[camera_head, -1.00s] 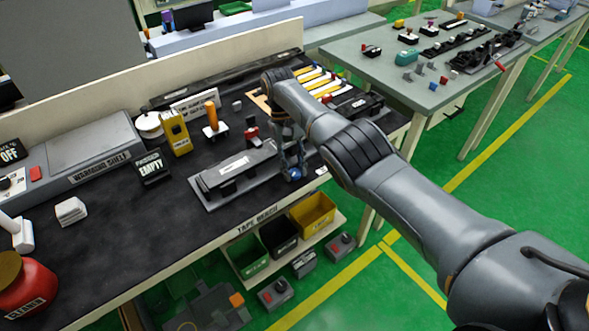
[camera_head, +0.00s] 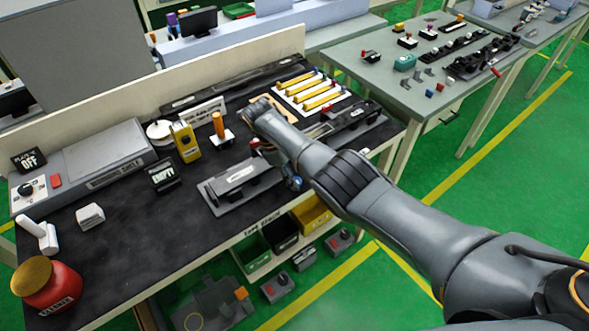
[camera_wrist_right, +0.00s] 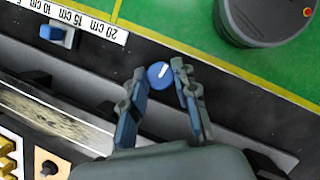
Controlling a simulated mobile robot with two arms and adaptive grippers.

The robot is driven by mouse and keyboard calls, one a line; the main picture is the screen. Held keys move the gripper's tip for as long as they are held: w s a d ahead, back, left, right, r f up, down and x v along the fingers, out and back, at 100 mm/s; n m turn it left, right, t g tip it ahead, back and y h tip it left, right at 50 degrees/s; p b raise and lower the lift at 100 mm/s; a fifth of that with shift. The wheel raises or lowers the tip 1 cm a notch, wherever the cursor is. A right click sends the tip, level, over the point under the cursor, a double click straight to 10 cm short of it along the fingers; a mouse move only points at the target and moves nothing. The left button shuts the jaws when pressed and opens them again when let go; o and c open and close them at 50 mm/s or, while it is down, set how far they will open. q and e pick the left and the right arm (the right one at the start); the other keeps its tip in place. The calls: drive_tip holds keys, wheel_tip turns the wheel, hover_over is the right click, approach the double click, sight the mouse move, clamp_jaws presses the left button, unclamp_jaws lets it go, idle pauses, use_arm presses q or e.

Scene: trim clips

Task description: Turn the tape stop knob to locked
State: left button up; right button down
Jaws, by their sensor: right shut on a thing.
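The tape stop knob is a small round blue knob with a white line on its face (camera_wrist_right: 160,75). It also shows in the head view (camera_head: 296,184), at the front edge of the bench, beside the right end of a long dark grey fixture (camera_head: 240,181). My right gripper (camera_wrist_right: 161,80) is shut on the knob, one finger on each side. The white line runs slantwise between the fingers. In the head view my right arm hides most of the gripper (camera_head: 287,172). No lock marking can be read. My left gripper is not in view.
A ruler strip (camera_wrist_right: 95,22) with a small blue block (camera_wrist_right: 52,33) lies near the bench edge.

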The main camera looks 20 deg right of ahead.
drive_tip(key=shift+r+n+t+p, duration=0.1)
drive_tip(key=shift+n+t+p, duration=0.2)
drive_tip(key=shift+n+p, duration=0.45)
drive_tip(key=c, duration=1)
unclamp_jaws()
drive_tip(key=shift+a, duration=0.1)
drive_tip(key=shift+r, duration=0.1)
drive_tip(key=v, duration=1.1)
drive_tip(key=shift+a+r, duration=0.25)
drive_tip(key=shift+r, duration=0.05)
